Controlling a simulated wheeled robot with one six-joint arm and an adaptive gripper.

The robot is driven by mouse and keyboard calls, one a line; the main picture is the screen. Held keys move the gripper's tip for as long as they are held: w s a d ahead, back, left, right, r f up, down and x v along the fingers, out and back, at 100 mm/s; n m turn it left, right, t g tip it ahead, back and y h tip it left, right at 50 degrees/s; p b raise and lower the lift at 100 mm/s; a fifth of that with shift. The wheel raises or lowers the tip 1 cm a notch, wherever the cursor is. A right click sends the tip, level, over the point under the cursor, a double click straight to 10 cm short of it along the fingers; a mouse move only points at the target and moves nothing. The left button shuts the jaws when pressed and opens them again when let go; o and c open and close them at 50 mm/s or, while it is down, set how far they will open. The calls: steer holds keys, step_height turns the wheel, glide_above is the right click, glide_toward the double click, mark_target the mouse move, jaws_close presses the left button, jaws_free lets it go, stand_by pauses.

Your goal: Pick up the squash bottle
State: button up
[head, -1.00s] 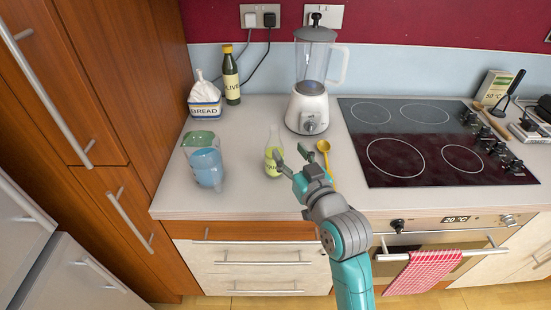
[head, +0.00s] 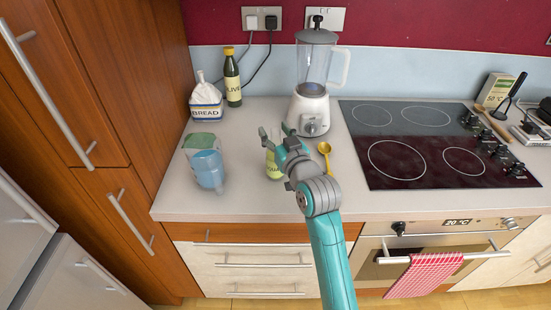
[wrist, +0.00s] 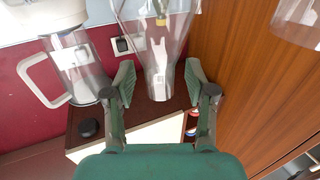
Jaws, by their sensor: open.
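The squash bottle (head: 272,167) stands upright on the worktop, clear with a pale yellow-green label. In the head view my gripper covers its upper part. My gripper (head: 275,131) is open, with its fingertips around the bottle's upper part from this view. In the wrist view, which is upside down, the clear bottle (wrist: 158,50) lies between the two open fingers of my gripper (wrist: 158,84). Its narrow neck points down in the picture, and gaps show on both sides. I cannot tell whether a finger touches it.
A blue-and-green jug (head: 208,168) stands to the left and a yellow spoon (head: 324,152) lies to the right. The blender (head: 312,100), bread bag (head: 206,103) and olive bottle (head: 232,80) stand behind. The hob (head: 420,140) is further right. The front worktop strip is clear.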

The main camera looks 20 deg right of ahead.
jaws_close()
stand_by(0.3)
